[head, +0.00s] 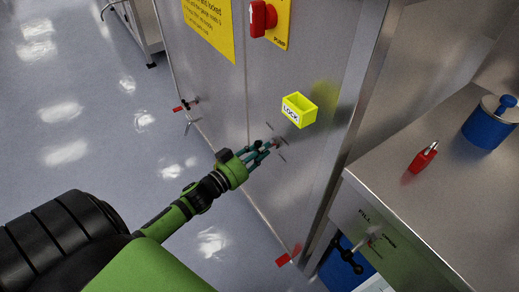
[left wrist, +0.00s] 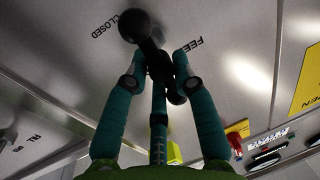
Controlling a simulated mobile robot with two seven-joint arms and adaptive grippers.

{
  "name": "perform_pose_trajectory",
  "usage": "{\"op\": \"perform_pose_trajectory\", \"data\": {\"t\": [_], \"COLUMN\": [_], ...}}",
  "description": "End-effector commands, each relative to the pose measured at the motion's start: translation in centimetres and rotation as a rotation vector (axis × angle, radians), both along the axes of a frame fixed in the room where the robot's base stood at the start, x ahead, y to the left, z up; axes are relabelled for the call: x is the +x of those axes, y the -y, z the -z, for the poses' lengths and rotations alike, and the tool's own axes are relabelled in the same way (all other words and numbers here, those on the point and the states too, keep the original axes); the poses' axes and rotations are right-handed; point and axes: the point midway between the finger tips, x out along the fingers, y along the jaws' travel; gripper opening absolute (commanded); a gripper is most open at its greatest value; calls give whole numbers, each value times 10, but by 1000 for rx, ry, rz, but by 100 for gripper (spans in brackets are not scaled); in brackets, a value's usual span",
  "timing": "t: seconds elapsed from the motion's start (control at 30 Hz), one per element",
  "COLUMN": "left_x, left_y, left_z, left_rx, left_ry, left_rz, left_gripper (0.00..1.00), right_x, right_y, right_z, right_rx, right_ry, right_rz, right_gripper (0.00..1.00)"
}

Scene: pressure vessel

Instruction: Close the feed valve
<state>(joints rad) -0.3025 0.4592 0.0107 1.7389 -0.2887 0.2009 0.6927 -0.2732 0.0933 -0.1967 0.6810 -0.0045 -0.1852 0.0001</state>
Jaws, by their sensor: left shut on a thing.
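The feed valve's dark handle (left wrist: 158,65), with a round black knob at its end, shows in the left wrist view. It stands out from the steel panel beside the printed words FEED and CLOSED. The knob lies near the word CLOSED. My left gripper (head: 267,147) reaches the steel cabinet front in the head view, below the yellow LOCK box. Its teal fingers (left wrist: 160,75) are shut on the handle in the left wrist view. In the head view the fingers hide most of the handle. My right gripper is not in view.
The yellow LOCK box (head: 299,110) is just above my left gripper. A red switch (head: 262,18) is higher up. On the steel bench at right are a red padlock (head: 422,158) and a blue pot (head: 488,124). A black FILL handle (head: 347,255) sits below. The left floor is clear.

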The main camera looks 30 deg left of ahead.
Motion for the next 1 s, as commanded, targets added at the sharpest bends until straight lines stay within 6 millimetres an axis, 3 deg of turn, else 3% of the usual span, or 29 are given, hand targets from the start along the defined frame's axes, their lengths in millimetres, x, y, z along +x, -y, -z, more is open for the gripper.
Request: {"op": "perform_pose_trajectory", "data": {"t": [0.47, 1.0], "left_x": [1, -1], "left_y": [0, 5], "left_z": [-2, 3], "left_rx": [326, 799], "left_ry": [146, 350], "left_rz": [-8, -9], "left_gripper": [0, 0], "right_x": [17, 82], "right_y": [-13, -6], "right_z": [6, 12], "right_rx": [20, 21], "right_ry": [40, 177], "right_rz": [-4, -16], "right_gripper": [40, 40]}}
